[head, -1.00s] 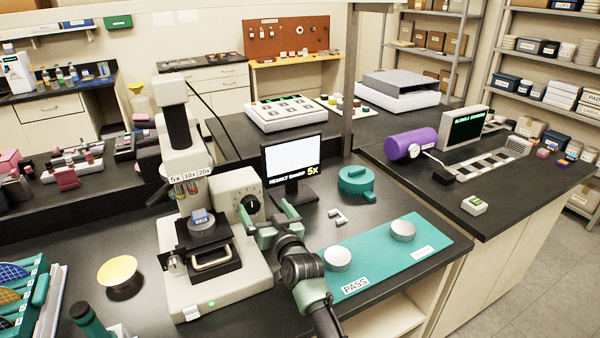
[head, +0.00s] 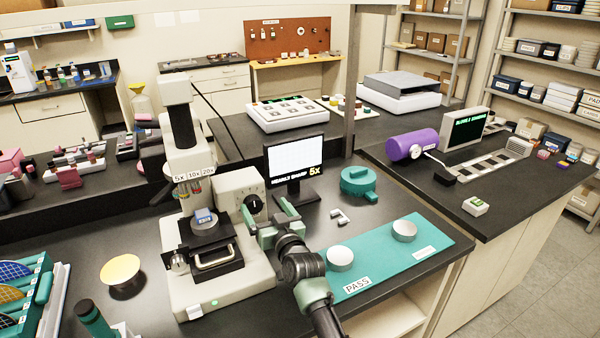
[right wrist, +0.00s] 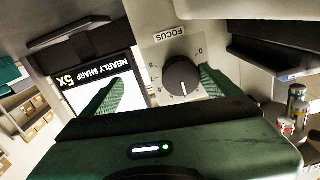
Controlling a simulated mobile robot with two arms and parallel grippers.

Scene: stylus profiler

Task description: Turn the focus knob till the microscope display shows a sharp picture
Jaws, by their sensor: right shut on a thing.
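The focus knob (head: 254,204) is a black dial on the white microscope's right-hand housing. It also shows in the right wrist view (right wrist: 181,77), below a FOCUS label and ringed by a number scale. My right gripper (head: 268,213) has its green fingers on either side of the knob and is shut on it. The microscope display (head: 295,158) stands right of the housing and reads NEARLY SHARP, 5x. Its picture area looks pale, with faint marks. A small blue sample (head: 204,216) sits on the microscope stage (head: 207,236). My left gripper is not in view.
A teal PASS mat (head: 425,238) with two round pale pieces lies to the right. A teal round object (head: 358,181) and a small grey bracket (head: 340,216) stand behind it.

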